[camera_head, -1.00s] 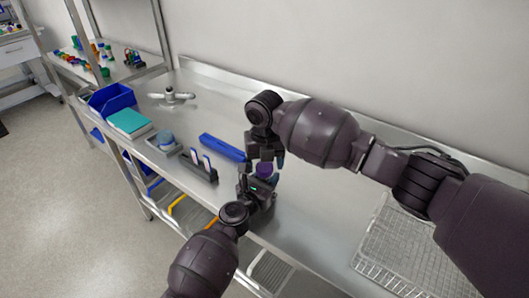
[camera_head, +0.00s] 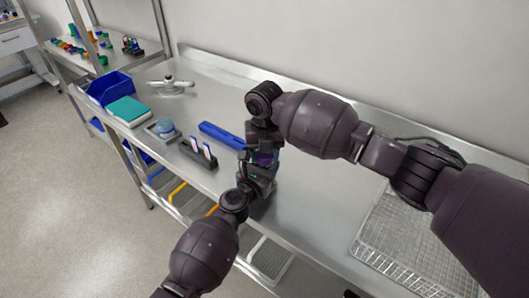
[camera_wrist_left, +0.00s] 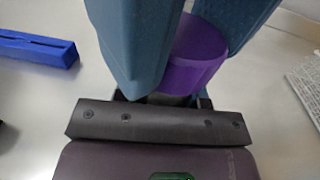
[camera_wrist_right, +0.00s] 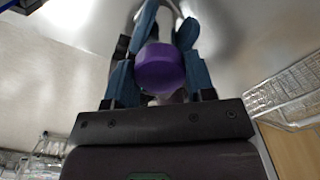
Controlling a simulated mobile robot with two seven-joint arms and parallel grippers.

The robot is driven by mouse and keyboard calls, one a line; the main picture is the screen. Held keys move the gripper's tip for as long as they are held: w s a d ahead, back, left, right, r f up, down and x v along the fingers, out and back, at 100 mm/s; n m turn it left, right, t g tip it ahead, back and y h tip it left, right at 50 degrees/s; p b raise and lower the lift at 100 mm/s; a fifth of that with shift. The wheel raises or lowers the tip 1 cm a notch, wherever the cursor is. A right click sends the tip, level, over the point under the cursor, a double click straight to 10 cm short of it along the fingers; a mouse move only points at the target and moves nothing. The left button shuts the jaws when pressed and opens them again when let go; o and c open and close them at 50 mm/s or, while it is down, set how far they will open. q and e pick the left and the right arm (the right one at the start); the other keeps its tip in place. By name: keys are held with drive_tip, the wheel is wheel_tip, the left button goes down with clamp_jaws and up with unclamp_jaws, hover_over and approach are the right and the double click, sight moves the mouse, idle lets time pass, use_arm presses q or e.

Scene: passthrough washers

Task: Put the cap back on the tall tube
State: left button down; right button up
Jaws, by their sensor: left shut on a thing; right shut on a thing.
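A purple cap (camera_wrist_right: 160,68) sits between the blue-grey fingers of my right gripper (camera_wrist_right: 159,75) in the right wrist view. It also shows large behind the fingers in the left wrist view (camera_wrist_left: 196,55). My right gripper (camera_head: 264,143) comes down from above and is shut on the cap. My left gripper (camera_head: 258,172) is just below it, shut on what seems to be the tall tube. I cannot tell whether cap and tube touch.
A long blue object (camera_head: 222,135) lies left of the grippers. A dark rack (camera_head: 197,153), a small tray with a blue-grey round thing (camera_head: 165,127), a teal box (camera_head: 128,111) and blue bins (camera_head: 109,88) stand further left. A wire basket (camera_head: 405,240) is at right.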

drive_tip(key=m, duration=0.5)
drive_tip(key=shift+m, duration=0.4)
drive_tip(key=m, duration=1.3)
drive_tip(key=o, duration=1)
drive_tip(key=shift+r, duration=2.2)
